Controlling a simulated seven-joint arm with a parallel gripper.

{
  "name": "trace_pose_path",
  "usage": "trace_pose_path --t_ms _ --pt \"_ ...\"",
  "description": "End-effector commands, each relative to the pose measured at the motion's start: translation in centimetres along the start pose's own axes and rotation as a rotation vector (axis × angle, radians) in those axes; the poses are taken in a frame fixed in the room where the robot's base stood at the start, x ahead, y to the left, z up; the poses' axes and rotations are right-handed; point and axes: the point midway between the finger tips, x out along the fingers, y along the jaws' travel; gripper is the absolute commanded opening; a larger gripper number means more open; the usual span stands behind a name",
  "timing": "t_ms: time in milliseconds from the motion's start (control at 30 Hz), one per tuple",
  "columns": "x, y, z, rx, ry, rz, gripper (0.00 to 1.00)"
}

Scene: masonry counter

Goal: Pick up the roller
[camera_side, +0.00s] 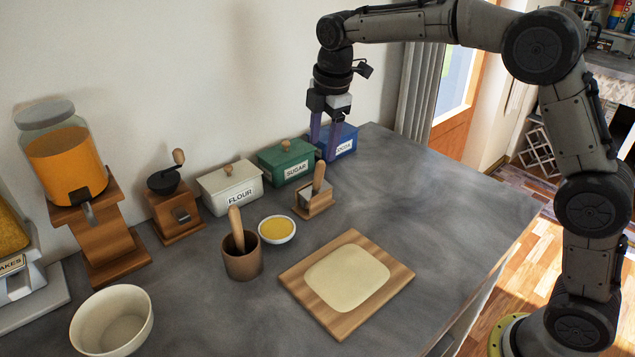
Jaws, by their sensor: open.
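A small tool with an upright wooden handle (319,178) rests in a low wooden holder (315,207) near the middle of the counter. It looks like the roller, but its head is too small to make out clearly. My gripper (325,150) points down with its fingers apart and nothing seen between them. In the picture it is just above the handle, overlapping the blue COCOA box (345,141); its exact depth is hard to tell. Another wooden handle (236,222) leans out of a brown wooden cup (243,262) to the left.
Green SUGAR (286,155) and white FLOUR (228,182) boxes line the wall beside the holder. A small yellow-filled bowl (277,229) and a board (394,288) with flat dough (347,278) stand in front. A grinder (174,217) is left. The counter's right side (450,210) is clear.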

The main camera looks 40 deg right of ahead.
Motion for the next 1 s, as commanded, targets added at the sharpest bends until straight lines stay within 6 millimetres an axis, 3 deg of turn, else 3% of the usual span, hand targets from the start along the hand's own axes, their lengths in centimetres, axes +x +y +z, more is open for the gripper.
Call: trace_pose_path --t_ms 100,367,633,967,1000 --pt "1.7 0.0 0.0 0.001 -0.001 -0.001 0.62" --pt "3.5 -0.1 0.1 0.001 -0.001 -0.003 0.62" --pt "7.2 -0.4 0.2 0.001 -0.001 -0.002 0.62" --pt "7.8 -0.3 0.2 0.001 0.000 0.001 0.62" --pt "7.8 -0.3 0.2 0.001 0.000 0.001 0.54"
